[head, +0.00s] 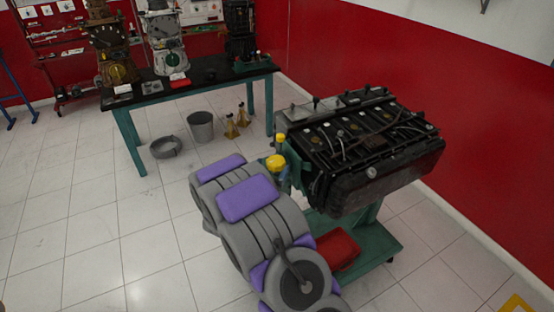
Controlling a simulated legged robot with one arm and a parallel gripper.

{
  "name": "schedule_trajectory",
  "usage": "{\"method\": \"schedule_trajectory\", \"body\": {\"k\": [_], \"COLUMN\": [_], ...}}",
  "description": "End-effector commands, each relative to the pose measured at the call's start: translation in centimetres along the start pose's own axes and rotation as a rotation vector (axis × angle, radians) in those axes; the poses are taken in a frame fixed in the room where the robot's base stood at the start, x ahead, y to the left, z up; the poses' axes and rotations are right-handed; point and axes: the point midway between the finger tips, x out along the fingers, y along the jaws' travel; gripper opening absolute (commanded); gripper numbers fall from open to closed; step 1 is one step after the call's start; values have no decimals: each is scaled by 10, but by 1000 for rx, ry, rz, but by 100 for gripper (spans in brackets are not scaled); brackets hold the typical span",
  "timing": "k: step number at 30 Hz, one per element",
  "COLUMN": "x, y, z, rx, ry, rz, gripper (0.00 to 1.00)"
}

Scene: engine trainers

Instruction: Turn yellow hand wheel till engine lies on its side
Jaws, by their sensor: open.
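The yellow hand wheel (275,162) shows at the left end of the engine, with a smaller yellow knob (280,137) just above it. The black engine (375,150) is mounted on a green wheeled stand (377,250). Its long, smooth dark side faces me, and a broad face with round fittings and hoses points mostly up. My grey and purple arm rises from the bottom centre to just left of the wheel and covers part of the stand. I cannot make out gripper fingers; the arm's end seems hidden behind its own links. Contact with the wheel cannot be told.
A red box (338,249) sits low on the stand. A green-legged bench (190,88) with engine parts stands behind left. A bucket (200,127), a round pan (166,147) and yellow jack stands (231,126) are on the floor. The tiled floor at left is clear; a red wall closes the right.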

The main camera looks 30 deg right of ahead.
Motion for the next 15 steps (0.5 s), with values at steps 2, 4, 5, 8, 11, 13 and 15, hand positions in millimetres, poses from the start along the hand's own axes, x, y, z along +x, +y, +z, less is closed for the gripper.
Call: {"method": "schedule_trajectory", "body": {"k": [2,4,5,8,11,13,15], "x": [15,26,30,43,52,56,58], "y": [2,2,1,1,0,0,1], "z": [0,0,0,0,0,0,0], "rx": [1,0,0,2,1,0,-1], "ry": [4,4,3,2,3,3,2], "rz": [3,2,2,2,1,0,0], "gripper": [94,94,94,94,94,94,94]}}
